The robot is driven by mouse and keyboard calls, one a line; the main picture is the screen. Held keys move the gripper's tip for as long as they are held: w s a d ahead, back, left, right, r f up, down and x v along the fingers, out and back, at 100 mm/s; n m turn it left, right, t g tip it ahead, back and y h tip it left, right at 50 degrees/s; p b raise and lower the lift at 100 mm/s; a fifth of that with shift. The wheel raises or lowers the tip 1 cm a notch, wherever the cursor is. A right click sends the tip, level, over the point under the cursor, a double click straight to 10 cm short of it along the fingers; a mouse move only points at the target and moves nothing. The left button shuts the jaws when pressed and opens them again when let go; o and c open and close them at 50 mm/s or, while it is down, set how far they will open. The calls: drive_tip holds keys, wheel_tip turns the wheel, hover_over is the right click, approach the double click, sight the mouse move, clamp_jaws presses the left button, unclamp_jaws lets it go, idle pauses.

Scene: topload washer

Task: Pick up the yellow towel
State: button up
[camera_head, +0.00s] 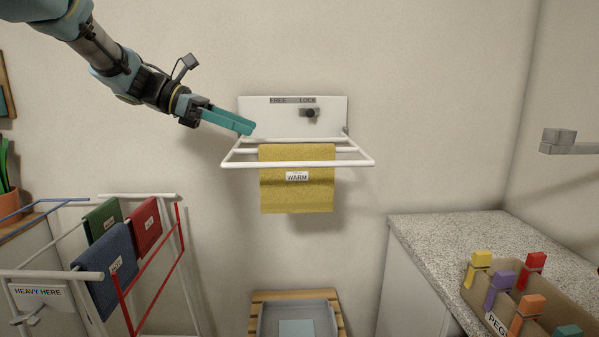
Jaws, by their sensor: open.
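My gripper (250,128) is above and to the left of the towel, near the rack's back left side, and does not appear to touch the towel. Its teal fingers point right and slightly down. They look close together from this angle, with nothing seen between them. The towel's back side is hidden.
The rack's wall plate (260,117) has a FREE/LOCK knob (310,113). A drying rack (150,196) with green, red and blue towels stands left. A counter (430,235) with a peg box (550,290) is right. A grey tray (268,320) sits below.

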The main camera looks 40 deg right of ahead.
sight(292, 144)
drive_tip(key=p+x, duration=0.1)
drive_tip(key=x, duration=0.3)
drive_tip(key=shift+s+d, duration=0.1)
drive_tip(key=shift+d, duration=0.25)
drive_tip(key=shift+p+x, duration=0.9)
drive_tip(key=shift+x, duration=2.25)
clamp_jaws()
